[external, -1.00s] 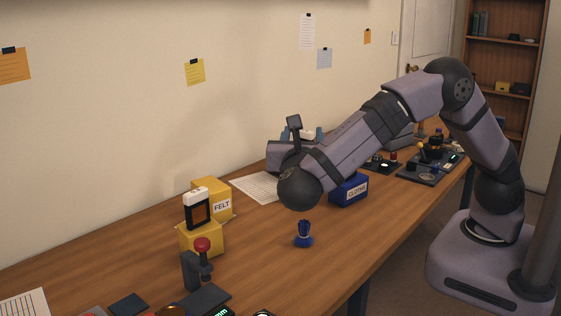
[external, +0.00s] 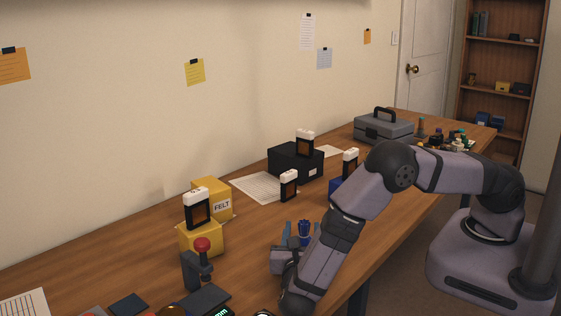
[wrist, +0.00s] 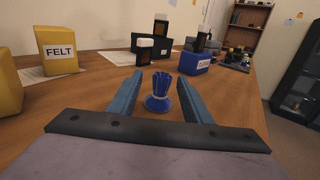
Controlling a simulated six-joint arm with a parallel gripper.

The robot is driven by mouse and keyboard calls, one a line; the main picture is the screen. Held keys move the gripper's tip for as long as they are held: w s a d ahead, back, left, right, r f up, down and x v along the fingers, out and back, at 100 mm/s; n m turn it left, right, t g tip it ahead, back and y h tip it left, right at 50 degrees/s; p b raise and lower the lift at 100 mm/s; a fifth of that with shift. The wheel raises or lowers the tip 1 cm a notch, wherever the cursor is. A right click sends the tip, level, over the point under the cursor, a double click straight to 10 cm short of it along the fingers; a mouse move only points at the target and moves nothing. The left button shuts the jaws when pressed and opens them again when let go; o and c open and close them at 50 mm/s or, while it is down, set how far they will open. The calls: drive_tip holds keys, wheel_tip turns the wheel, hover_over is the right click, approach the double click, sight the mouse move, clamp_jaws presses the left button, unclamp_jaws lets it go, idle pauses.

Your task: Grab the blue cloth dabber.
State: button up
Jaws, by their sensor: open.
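The blue cloth dabber (wrist: 159,95) stands upright on the wooden table, with a round base and a fluted upper part. In the wrist view it sits centred between the two blue fingers of my gripper (wrist: 155,98), with a gap visible on each side. My gripper is open and low over the table. In the external view the top of the dabber (external: 304,229) shows between the fingers of my gripper (external: 297,232), and my own wrist hides its base.
A yellow FELT box (external: 213,198) and another yellow box (external: 202,238) stand to the left. A red-knobbed press (external: 203,262) is near them. A black box (external: 296,162) and a blue box (wrist: 196,64) stand beyond the dabber. The table around the dabber is clear.

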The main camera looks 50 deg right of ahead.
sight(303, 226)
drive_tip(key=shift+p+x, duration=0.4)
drive_tip(key=shift+x, duration=0.7)
drive_tip(key=shift+w+d+r+p, duration=0.15)
drive_tip(key=shift+d+r+p, duration=0.05)
drive_tip(key=shift+d+p, duration=0.25)
drive_tip(key=p+x, duration=0.1)
drive_tip(key=x, duration=0.2)
drive_tip(key=shift+d, duration=0.1)
drive_tip(key=shift+w+d+p, duration=0.3)
drive_tip(key=shift+d, duration=0.1)
drive_tip(key=shift+c, duration=0.7)
drive_tip(key=c, duration=1)
